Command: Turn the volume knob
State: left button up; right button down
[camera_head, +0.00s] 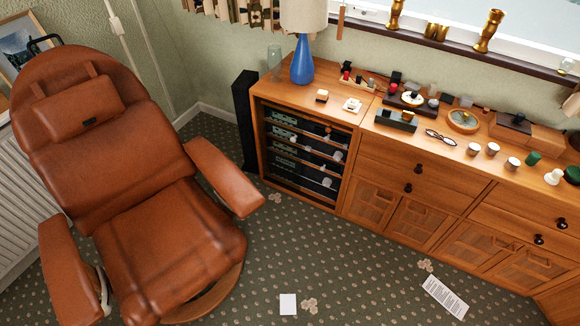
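A stack of dark audio units (300,150) sits on the shelves in the open left bay of the wooden sideboard (400,165). Several small pale round shapes show on the right part of the stack, such as a pale knob-like shape (338,156) on a middle unit and another (326,182) on the lowest one. They are too small to tell which is the volume knob or how it is turned. Neither of my grippers is in view.
A brown leather recliner (150,200) stands left of the sideboard, with a tall black speaker (244,120) behind it. A blue lamp (302,62) and several small items stand on the sideboard. Papers (445,297) lie on the carpet (365,275), which is mostly clear before the stack.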

aim_at(327, 182)
jog(key=k, duration=0.5)
jog(key=u, duration=0.25)
jog(key=i, duration=0.85)
jog(key=z, duration=0.9)
jog(key=i, duration=0.75)
jog(key=z, duration=0.8)
